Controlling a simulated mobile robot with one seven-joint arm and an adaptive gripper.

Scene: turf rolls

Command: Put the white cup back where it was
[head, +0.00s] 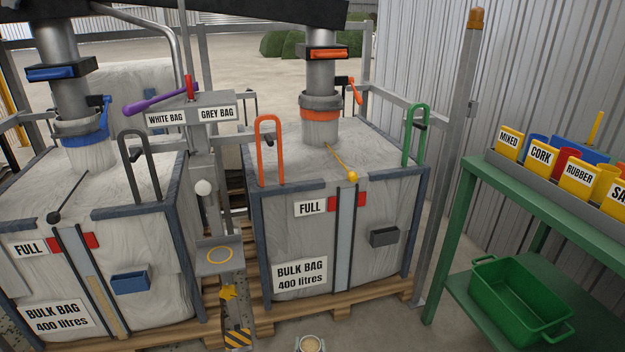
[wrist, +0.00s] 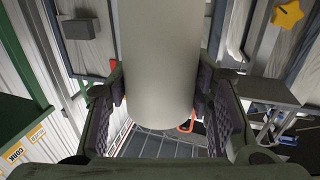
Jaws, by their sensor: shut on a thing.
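The white cup (wrist: 160,65) fills the middle of the wrist view as a large pale cylinder between my gripper's two dark padded fingers. My gripper (wrist: 162,108) is shut on its sides. In the head view, the cup's round rim with tan contents (head: 311,344) appears at the bottom edge, in front of the right pallet; the rest is cut off. A small grey ledge with a yellow ring (head: 219,254) stands between the two bulk bags, left of and behind the cup. Nothing stands on the ring.
A green bench (head: 545,200) at the right carries labelled bins, with a green crate (head: 520,300) below. A purple lever (head: 150,100) sits above the ledge. Bare floor lies before the right pallet.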

